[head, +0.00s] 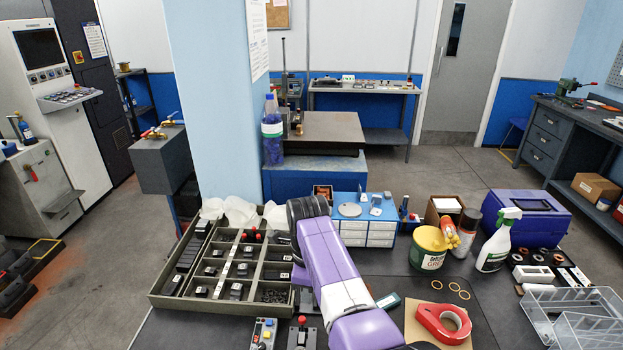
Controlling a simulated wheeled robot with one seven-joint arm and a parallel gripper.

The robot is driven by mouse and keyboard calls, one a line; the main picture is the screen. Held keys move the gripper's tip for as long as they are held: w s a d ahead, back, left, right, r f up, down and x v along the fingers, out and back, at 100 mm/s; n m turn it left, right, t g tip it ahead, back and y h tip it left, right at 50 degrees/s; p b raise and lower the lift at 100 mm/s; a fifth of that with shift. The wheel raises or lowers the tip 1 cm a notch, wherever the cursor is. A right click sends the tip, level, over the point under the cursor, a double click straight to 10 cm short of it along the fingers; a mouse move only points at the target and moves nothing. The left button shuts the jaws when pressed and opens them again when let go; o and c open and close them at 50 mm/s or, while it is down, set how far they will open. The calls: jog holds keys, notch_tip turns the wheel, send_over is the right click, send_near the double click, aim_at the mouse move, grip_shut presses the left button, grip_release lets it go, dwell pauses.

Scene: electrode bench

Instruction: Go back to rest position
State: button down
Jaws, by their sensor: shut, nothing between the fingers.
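My purple and white arm (335,265) reaches up from the bottom of the head view, over the table and the right edge of the sectioned tray (165,303). Its far visible end is a dark ringed joint (308,208). I cannot make out my gripper's fingers; they are hidden behind the arm or out of sight. The arm covers part of the tray's right side.
Right of the arm stand a blue-and-white drawer box (366,234), a green-and-yellow tin (428,250), a spray bottle (497,243) and a purple case (527,215). A red tape dispenser (443,322) and a clear bin (575,318) lie nearer. A blue pillar (215,90) rises behind the tray.

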jog(key=w+a+r+n+t+y, duration=0.1)
jog(key=w+r+n+t, duration=0.25)
jog(key=w, duration=0.25)
jog(key=w+r+n+t+y, duration=0.1)
jog(key=w+r+n+t, duration=0.1)
jog(key=w+n+t, duration=0.25)
jog(key=s+d+f+n+t+b, duration=0.1)
jog(key=s+d+f+n+t, duration=0.3)
jog(key=s+d, duration=0.4)
jog(key=s+d+f+n+t+b, duration=0.1)
jog(key=s+d+f+n+t, duration=0.15)
jog(key=s+d+n, duration=0.6)
jog(key=s+d+r+b, duration=0.1)
jog(key=s+d, duration=0.1)
jog(key=s, duration=1.2)
jog(key=s+d+r+h+b, duration=0.1)
jog(key=s+d+r, duration=0.1)
jog(key=s, duration=1.3)
jog(key=s+d+r+h+b, duration=0.1)
jog(key=s+d+r, duration=0.1)
jog(key=s, duration=1.2)
jog(key=shift+s+d+b, duration=0.2)
jog(key=shift+s+b, duration=0.05)
jog(key=shift+b, duration=0.1)
